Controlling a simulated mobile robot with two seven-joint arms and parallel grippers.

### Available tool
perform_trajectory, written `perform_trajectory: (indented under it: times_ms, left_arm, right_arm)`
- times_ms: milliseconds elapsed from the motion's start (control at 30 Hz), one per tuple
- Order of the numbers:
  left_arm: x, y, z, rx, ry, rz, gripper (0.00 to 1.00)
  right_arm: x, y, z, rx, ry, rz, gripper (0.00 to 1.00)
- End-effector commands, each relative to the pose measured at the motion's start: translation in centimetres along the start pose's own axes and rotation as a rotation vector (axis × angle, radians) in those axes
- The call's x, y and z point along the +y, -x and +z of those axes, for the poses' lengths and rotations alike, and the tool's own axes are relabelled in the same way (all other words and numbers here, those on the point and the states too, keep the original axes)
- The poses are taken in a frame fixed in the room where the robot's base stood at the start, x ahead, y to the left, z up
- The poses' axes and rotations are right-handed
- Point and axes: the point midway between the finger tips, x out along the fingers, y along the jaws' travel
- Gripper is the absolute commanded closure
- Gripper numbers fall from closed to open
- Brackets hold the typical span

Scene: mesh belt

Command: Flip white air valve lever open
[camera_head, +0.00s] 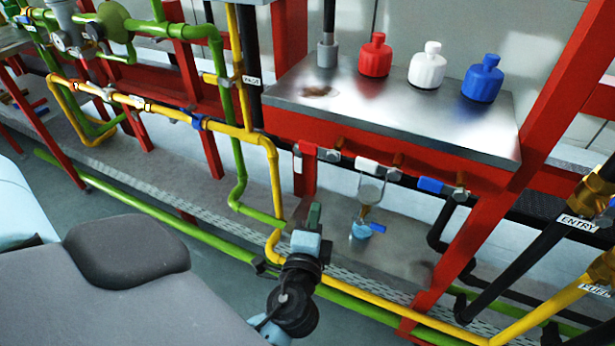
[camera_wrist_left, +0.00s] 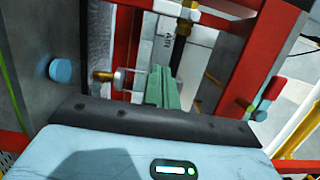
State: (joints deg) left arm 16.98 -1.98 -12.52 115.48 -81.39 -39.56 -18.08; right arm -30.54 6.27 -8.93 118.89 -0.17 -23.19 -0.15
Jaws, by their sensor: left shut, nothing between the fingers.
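The white lever (camera_head: 369,165) is on a valve at the front edge of the red-framed metal shelf (camera_head: 330,98), between a red lever (camera_head: 309,150) and a blue lever (camera_head: 430,184). My left gripper (camera_head: 314,216) is below and left of the white lever, apart from it. Its green fingers are shut and empty; they also show in the left wrist view (camera_wrist_left: 161,87). In that view I cannot clearly make out the white lever. My right gripper is not in view.
A clear glass piece (camera_head: 371,190) hangs below the white lever, above a blue piece (camera_head: 362,230). Yellow pipe (camera_head: 272,180) and green pipe (camera_head: 238,165) run left of my gripper. Red, white (camera_head: 428,68) and blue bottles stand on the shelf. A red post (camera_head: 467,240) is at right.

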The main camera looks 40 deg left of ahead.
Motion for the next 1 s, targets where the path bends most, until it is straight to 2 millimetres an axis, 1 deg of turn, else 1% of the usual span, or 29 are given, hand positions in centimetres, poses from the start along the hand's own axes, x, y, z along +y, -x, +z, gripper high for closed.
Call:
perform_trajectory:
  times_ms: [133,267,700,800,1000]
  left_arm:
    - [-0.1,-0.7,0.0,0.001,-0.001,-0.002,1.0]
    - [-0.2,-2.4,0.0,0.001,0.0,-0.003,1.0]
    - [-0.1,-10.4,0.1,0.0,0.0,-0.002,1.0]
    - [-0.1,-10.5,1.8,0.0,-0.002,0.0,1.0]
    - [-0.1,-10.9,3.5,0.001,0.0,-0.001,1.0]
  right_arm:
    - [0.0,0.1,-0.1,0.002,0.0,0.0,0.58]
    - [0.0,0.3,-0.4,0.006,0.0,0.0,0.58]
    - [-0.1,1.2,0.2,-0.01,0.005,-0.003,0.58]
    - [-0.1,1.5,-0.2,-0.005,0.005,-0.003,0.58]
    - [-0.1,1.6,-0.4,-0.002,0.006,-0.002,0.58]
